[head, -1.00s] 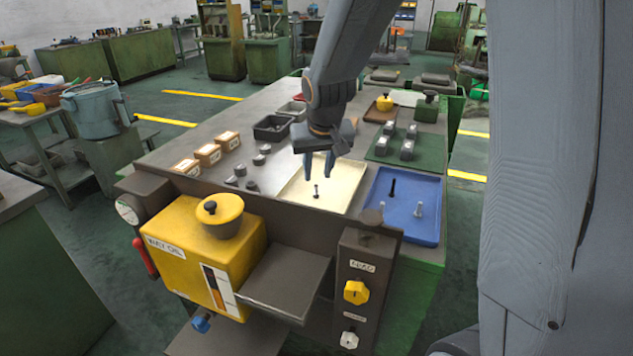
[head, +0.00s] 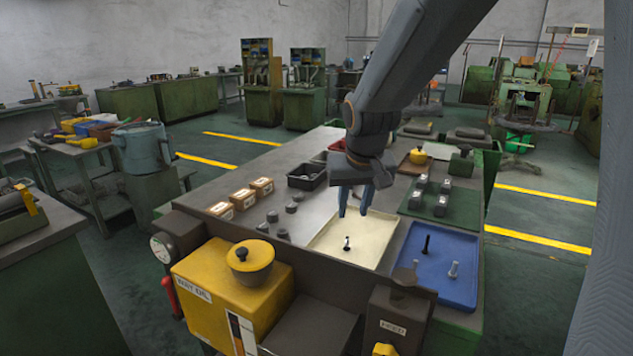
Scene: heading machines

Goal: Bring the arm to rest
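My gripper (head: 355,212) hangs from my arm above the cream tray (head: 385,228) on the machine's grey top. Its two blue-grey fingers point down and stand apart, with nothing seen between them. A small dark bolt (head: 347,243) stands in the cream tray, below and a little left of the fingertips. The arm comes in from the upper right of the head view, and its wrist hides part of the bench top behind it.
A blue tray (head: 459,285) with bolts lies at right, beside a green mat (head: 463,213) with grey blocks. Green floor surrounds the machine.

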